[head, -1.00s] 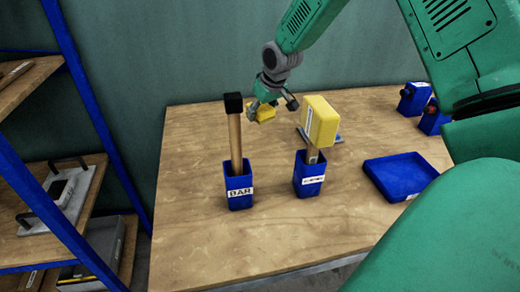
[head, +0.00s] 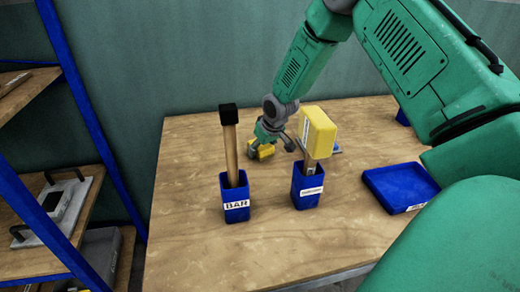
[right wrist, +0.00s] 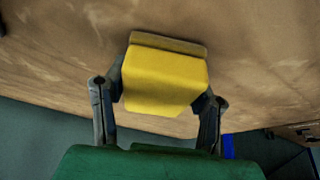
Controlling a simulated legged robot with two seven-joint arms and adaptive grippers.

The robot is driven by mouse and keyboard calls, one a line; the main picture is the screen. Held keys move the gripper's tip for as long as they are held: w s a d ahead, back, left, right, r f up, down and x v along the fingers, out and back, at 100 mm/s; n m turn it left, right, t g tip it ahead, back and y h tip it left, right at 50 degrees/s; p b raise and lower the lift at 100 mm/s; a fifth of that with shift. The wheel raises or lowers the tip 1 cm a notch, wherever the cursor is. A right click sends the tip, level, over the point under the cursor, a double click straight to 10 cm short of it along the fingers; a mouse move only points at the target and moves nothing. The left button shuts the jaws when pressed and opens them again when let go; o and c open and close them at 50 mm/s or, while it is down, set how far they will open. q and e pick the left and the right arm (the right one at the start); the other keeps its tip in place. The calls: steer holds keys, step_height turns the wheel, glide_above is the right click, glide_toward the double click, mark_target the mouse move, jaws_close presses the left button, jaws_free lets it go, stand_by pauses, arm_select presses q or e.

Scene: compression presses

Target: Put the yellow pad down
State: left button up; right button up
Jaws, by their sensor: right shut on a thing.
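The yellow pad (right wrist: 163,80) is a small block between the two fingers of my right gripper (right wrist: 160,98) in the right wrist view, with wood surface behind it. In the head view the right gripper (head: 266,142) is low at the back of the table, shut on the yellow pad (head: 262,152). The pad is partly covered by the fingers there. It is at or just above the tabletop; I cannot tell whether it touches. My left gripper is not in view.
A blue holder marked BAR (head: 236,195) with a black-topped wooden handle stands in front of the gripper. A second blue holder (head: 307,188) holds a yellow-headed tool (head: 319,132). A blue tray (head: 400,186) lies at right. The front of the wooden table (head: 240,250) is clear.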

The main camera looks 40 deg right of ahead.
steer(key=shift+s+d+f, duration=0.1)
steer(key=shift+d+f, duration=0.2)
steer(key=shift+d, duration=0.1)
steer(key=o, duration=1.5)
steer(key=shift+s+d+f, duration=0.15)
steer(key=shift+d, duration=0.1)
steer(key=shift+c, duration=0.2)
steer(key=shift+a, duration=0.6)
steer(key=shift+d, duration=0.25)
